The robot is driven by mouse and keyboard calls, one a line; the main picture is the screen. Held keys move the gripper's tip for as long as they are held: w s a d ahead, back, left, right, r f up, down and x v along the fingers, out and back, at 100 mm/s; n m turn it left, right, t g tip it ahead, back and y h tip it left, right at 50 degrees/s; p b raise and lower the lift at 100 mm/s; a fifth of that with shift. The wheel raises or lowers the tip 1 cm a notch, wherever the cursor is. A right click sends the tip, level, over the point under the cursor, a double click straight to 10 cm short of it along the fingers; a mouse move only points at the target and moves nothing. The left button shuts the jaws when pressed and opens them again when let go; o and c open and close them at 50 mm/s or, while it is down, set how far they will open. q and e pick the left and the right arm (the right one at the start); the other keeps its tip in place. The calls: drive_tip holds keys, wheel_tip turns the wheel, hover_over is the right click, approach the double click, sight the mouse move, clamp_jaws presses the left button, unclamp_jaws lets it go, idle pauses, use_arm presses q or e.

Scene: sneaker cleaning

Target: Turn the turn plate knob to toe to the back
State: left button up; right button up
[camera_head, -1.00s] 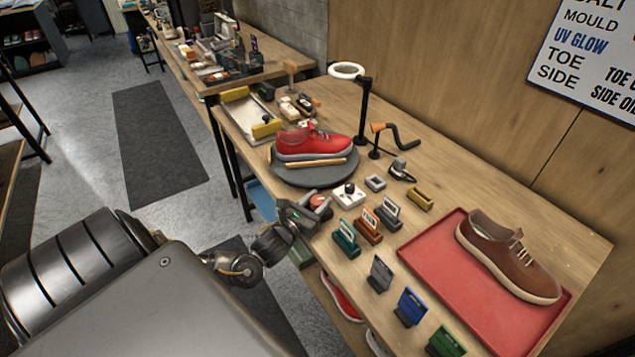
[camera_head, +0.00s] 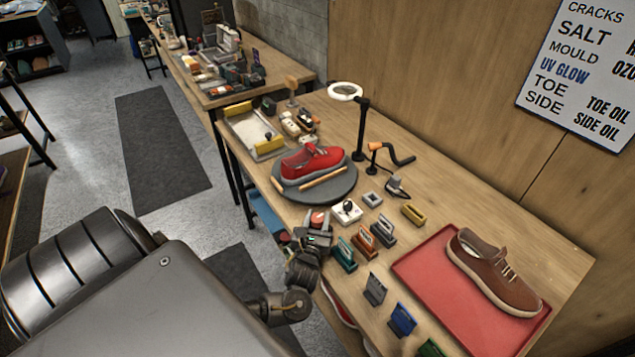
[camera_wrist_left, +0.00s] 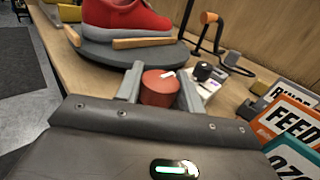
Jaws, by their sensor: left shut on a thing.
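The red turn plate knob (camera_head: 318,219) sits by the bench's near edge. My left gripper (camera_head: 318,228) is shut on it, and the left wrist view shows the red knob (camera_wrist_left: 160,88) between the two fingers. Behind it is the dark grey round turn plate (camera_head: 337,190), which also shows in the left wrist view (camera_wrist_left: 135,56). A red sneaker (camera_head: 313,160) lies along the plate, slanted up to the right, with wooden bars (camera_head: 324,178) beside it. I cannot surely tell its toe from its heel. My right gripper is out of view.
Upright labelled blocks (camera_head: 364,242) stand right of the knob, close to my gripper. A red tray (camera_head: 430,285) holds a brown shoe (camera_head: 490,270). A white switch box (camera_head: 347,212) is beside the knob.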

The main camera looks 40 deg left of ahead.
use_arm(q)
drive_tip(key=shift+r, duration=0.1)
drive_tip(key=o, duration=1)
drive_tip(key=shift+c, duration=0.2)
drive_tip(key=b+v, duration=0.1)
drive_tip(key=v, duration=0.9)
drive_tip(key=shift+s+d, duration=0.15)
drive_tip(key=shift+s, duration=0.2)
